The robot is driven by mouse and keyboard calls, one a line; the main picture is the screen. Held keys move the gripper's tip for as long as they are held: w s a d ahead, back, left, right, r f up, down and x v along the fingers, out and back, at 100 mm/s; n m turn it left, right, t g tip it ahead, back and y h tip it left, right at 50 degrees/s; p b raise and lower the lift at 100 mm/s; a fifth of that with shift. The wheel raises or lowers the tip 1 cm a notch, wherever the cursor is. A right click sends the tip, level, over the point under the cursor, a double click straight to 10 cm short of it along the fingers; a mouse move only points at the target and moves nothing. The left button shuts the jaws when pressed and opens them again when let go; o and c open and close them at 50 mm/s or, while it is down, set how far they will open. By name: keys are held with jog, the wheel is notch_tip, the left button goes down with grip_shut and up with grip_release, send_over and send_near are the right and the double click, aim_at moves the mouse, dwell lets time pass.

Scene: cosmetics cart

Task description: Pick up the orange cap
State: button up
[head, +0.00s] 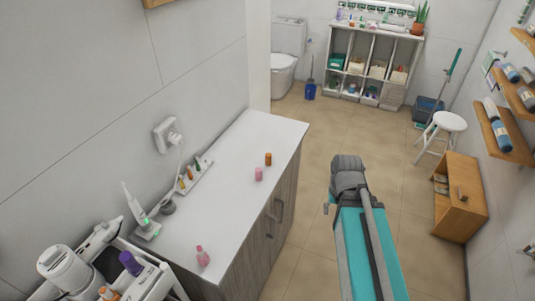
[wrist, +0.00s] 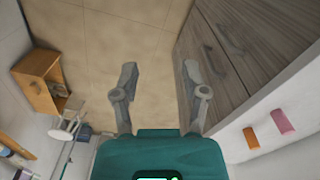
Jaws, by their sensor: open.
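The orange cap (head: 268,159) is a small orange-brown cylinder standing on the white counter (head: 232,150), near its right edge. A pink cap (head: 258,174) stands just in front of it. In the wrist view the orange cap (wrist: 251,138) is at the lower right, outside the jaws, with the pink cap (wrist: 283,121) beside it. My gripper (wrist: 159,78) is open and empty, with floor and the cabinet front beyond its fingers. In the head view my arm is to the right of the counter; its fingers cannot be made out there.
A pink bottle (head: 203,256) stands at the counter's near end. A tray (head: 193,177) of small bottles and an electric toothbrush (head: 138,212) are along the wall side. A wooden box (head: 461,198) and white stool (head: 443,125) stand to the right. Floor beside the counter is clear.

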jog(key=shift+w, duration=0.4)
jog(key=shift+d, duration=0.1)
jog(key=shift+o, duration=1.5)
jog(key=shift+w+r, duration=0.1)
jog(key=shift+w, duration=0.05)
jog(key=w+a+r+m+p, duration=0.1)
jog(key=w+a+r+p, duration=0.3)
jog(key=w+a, duration=0.7)
jog(key=w+a+r+t+p, duration=0.1)
jog(key=w+a+r+p, duration=0.4)
jog(key=w+a, duration=0.7)
jog(key=shift+w+m, duration=0.4)
jog(key=shift+w, duration=0.4)
